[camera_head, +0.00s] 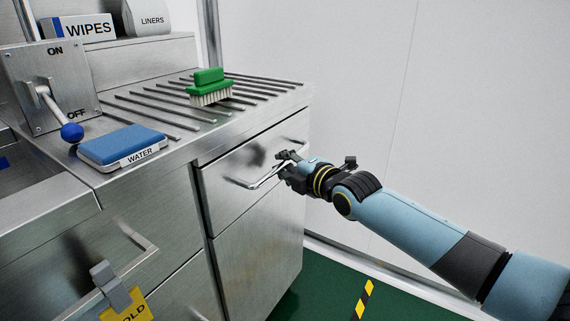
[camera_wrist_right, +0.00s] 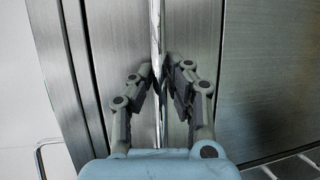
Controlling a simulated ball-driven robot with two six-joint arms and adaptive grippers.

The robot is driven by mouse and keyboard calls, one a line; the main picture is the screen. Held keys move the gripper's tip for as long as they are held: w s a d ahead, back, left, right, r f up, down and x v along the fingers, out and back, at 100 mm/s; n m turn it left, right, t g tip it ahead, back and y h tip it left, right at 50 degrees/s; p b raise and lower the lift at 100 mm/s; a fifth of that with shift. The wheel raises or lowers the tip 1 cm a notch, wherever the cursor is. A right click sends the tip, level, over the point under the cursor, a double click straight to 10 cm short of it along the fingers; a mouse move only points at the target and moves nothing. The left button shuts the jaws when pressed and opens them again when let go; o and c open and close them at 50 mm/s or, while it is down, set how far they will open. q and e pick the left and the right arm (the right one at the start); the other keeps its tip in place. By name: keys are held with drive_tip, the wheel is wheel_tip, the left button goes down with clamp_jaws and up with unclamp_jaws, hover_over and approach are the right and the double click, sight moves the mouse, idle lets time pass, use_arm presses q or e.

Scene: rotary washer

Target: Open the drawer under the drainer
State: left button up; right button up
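The drawer (camera_head: 235,205) under the drainer (camera_head: 165,100) has a brushed steel front with a horizontal bar handle (camera_head: 262,179). Its front looks flush or nearly flush with the cabinet. My right gripper (camera_head: 288,160) is at the right part of this handle. In the right wrist view the handle (camera_wrist_right: 155,25) runs up the picture between the fingers of my right gripper (camera_wrist_right: 160,78), which are drawn in close on both sides of it. The gripper looks shut on the bar, though exact contact is hard to see. My left gripper is not in view.
A green brush (camera_head: 210,85) lies on the drainer. A blue pad marked WATER (camera_head: 122,146) and a lever switch box (camera_head: 50,85) are to the left. A yellow tag (camera_head: 128,306) hangs at lower left. Green floor (camera_head: 325,280) is free right of the cabinet, before a white wall.

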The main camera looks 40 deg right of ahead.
clamp_jaws()
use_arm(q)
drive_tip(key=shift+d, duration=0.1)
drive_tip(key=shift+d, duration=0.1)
use_arm(e)
drive_tip(key=shift+s, duration=0.15)
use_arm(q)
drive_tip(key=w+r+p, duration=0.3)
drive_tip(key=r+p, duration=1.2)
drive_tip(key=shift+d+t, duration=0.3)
use_arm(e)
drive_tip(key=s+d, duration=0.4)
drive_tip(key=s, duration=0.7)
drive_tip(key=s+d, duration=0.5)
drive_tip(key=s, duration=0.6)
drive_tip(key=shift+d, duration=0.1)
